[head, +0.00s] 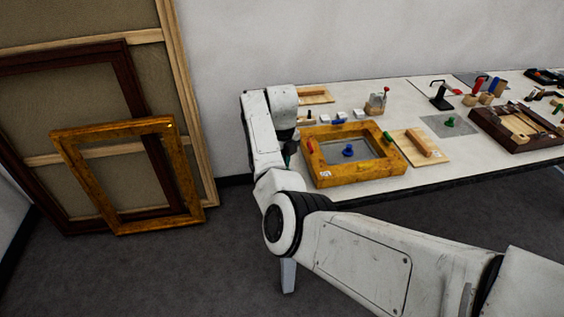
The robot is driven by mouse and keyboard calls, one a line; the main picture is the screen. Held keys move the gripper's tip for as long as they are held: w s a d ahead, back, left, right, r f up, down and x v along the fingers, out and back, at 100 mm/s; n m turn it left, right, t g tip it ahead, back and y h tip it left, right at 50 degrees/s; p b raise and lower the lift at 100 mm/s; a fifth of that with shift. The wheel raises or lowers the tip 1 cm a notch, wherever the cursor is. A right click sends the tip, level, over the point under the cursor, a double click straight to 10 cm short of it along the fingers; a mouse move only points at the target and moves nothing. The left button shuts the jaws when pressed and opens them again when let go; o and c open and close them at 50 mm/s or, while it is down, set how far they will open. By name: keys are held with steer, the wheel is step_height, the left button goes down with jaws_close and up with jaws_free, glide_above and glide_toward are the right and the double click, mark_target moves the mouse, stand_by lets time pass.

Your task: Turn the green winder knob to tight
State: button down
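A gilt wooden frame (357,177) lies flat on the table's near left part. A blue knob (348,151) stands inside it, a red piece (310,145) is at its left side and a small green piece (388,137) at its right rim. Another green knob (450,122) stands on a grey mat farther right. I cannot tell which green piece is the winder knob. My gripper (289,148) points down at the frame's left side, mostly hidden by my arm. Dark green shows there, too small to tell apart. Its fingers cannot be made out.
The table (374,96) also bears a wooden block on a board (423,143), a black clamp (438,96), a dark wooden frame (515,128) and small blocks. Large frames (115,175) lean on the wall at left. Grey floor (180,270) lies clear in front.

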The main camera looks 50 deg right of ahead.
steer(key=c, duration=1.2)
jaws_free()
steer(key=shift+o, duration=0.2)
step_height(320, 180, up, 11)
steer(key=b, duration=0.2)
steer(key=shift+f, duration=0.1)
